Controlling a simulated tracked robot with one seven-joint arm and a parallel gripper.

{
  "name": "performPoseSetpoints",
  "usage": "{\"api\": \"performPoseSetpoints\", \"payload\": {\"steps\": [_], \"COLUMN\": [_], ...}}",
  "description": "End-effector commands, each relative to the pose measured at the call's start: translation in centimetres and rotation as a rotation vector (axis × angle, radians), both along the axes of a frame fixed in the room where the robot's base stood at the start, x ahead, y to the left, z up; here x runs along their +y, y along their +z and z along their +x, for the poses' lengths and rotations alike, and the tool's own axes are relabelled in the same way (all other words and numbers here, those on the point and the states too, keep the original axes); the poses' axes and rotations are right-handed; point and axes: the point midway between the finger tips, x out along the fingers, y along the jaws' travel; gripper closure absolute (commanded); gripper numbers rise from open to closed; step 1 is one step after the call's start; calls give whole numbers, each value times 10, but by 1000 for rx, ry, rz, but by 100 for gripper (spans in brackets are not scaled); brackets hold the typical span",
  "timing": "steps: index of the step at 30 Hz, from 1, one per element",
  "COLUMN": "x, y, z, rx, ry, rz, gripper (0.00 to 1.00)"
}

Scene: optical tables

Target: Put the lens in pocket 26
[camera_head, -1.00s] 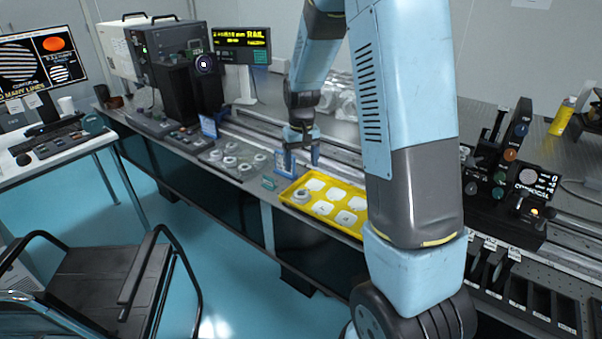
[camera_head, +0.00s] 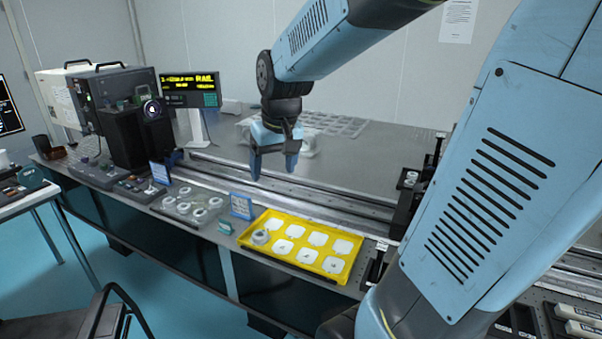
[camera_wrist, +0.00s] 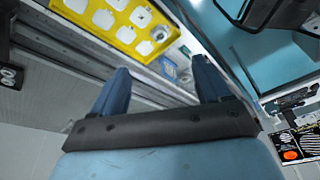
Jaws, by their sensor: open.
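My gripper (camera_head: 273,172) is open and empty, with its fingers pointing down above the rail behind the yellow tray. It also shows in the wrist view (camera_wrist: 160,90), with clear space between the blue fingers. The yellow tray (camera_head: 345,268) sits on the front of the optical table. It has two rows of white pockets. Several more ring-shaped parts (camera_head: 184,208) sit on a clear tray left of the yellow one. I cannot read any pocket number.
Small blue signs (camera_head: 241,207) stand between the two trays. Long metal rails (camera_head: 330,205) run behind them. A dark instrument (camera_head: 140,137) and a lit display (camera_head: 190,88) stand at the left. A flat grid-like tray (camera_head: 335,123) lies at the back of the table.

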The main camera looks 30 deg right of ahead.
Motion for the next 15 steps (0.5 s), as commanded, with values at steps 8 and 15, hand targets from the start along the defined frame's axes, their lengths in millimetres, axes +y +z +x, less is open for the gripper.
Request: {"api": "performPoseSetpoints", "payload": {"steps": [8, 15], "x": [0, 0], "y": [32, 42], "z": [-68, -115], "rx": [-110, -184], "ry": [-11, -20], "rz": [-5, -16], "gripper": [23, 23]}}
